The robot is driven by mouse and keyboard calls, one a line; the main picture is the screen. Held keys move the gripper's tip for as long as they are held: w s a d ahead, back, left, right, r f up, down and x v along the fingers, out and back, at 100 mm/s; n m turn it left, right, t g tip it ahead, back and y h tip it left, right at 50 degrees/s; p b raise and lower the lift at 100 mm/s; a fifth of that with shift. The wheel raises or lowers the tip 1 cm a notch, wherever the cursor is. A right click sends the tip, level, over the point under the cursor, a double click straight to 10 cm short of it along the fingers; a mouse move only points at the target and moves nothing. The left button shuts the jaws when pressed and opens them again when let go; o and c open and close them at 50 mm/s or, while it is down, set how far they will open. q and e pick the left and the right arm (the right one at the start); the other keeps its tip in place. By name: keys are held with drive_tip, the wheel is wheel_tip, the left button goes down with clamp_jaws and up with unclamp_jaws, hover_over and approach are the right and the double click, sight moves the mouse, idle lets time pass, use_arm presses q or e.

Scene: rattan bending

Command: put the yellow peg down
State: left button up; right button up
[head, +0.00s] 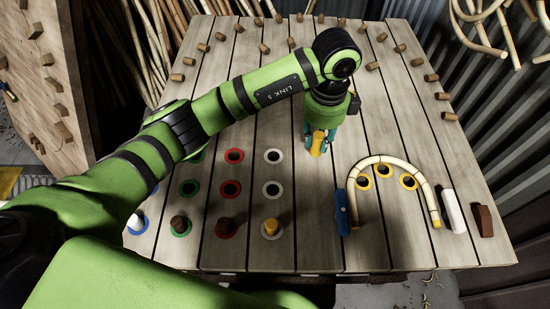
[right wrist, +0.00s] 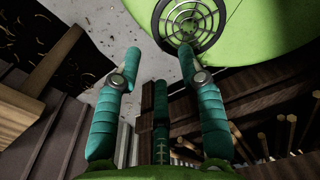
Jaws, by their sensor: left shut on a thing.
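My left gripper (head: 320,138) points down over the middle of the plank table. Its teal fingers are shut on a yellow peg (head: 316,148), which stands about upright. I cannot tell whether its lower end touches the table. Three holes with yellow rings (head: 384,171) lie to its right, inside the bent rattan arch (head: 432,187), and look empty. Another yellow-topped peg (head: 271,226) sits at a white-ringed hole in the front row. In the right wrist view my right gripper (right wrist: 161,54) is open, with nothing between its fingers.
Empty red-ringed (head: 234,155) and white-ringed holes (head: 273,156) lie left of the left gripper. Dark pegs (head: 226,227) and a white peg (head: 136,222) stand in front. A blue block (head: 342,211), white block (head: 453,211) and brown block (head: 483,221) flank the arch. Short wooden pegs (head: 432,78) line the back edges.

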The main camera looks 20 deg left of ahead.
use_arm(q)
drive_tip(key=p, duration=0.2)
approach(273, 150)
drive_tip(key=d, duration=0.1)
drive_tip(key=s+d, duration=0.2)
drive_tip(key=shift+d+f, duration=0.3)
drive_tip(key=shift+f, duration=0.05)
drive_tip(key=a+f, duration=0.1)
drive_tip(key=a+f+p, duration=0.1)
drive_tip(key=f, duration=0.1)
drive_tip(key=a+f, duration=0.1)
drive_tip(key=f, duration=0.1)
drive_tip(key=shift+p, duration=0.3)
drive_tip(key=shift+f, duration=0.75)
drive_tip(key=o, duration=1)
drive_tip(key=shift+r, duration=0.1)
use_arm(e)
drive_tip(key=shift+t, duration=0.3)
drive_tip(key=w+r, duration=0.1)
drive_tip(key=w+d+r, duration=0.1)
drive_tip(key=w+r, duration=0.1)
drive_tip(key=shift+w+d+r, duration=0.3)
drive_tip(key=shift+w+r, duration=0.1)
